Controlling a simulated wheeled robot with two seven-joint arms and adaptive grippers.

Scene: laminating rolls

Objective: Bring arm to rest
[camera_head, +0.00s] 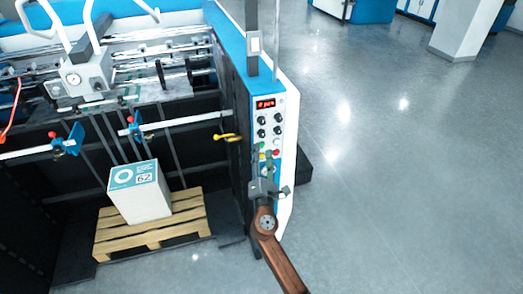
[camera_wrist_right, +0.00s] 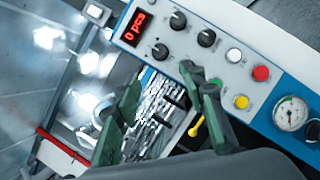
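My right arm, brown and jointed, comes in from the bottom of the head view. Its gripper (camera_head: 268,188) is in front of the lower part of the machine's control panel (camera_head: 267,118). In the right wrist view the two dark green fingers of the right gripper (camera_wrist_right: 162,82) stand apart with nothing between them. The panel (camera_wrist_right: 225,30) lies beyond the fingertips; I cannot tell whether they touch it. My left gripper is not in view.
The machine's red display (camera_head: 265,104) and a yellow lever (camera_head: 228,137) are near the right gripper. A labelled box (camera_head: 145,205) stands on a wooden pallet (camera_head: 170,240) inside the machine. The grey floor (camera_head: 400,180) to the right is clear.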

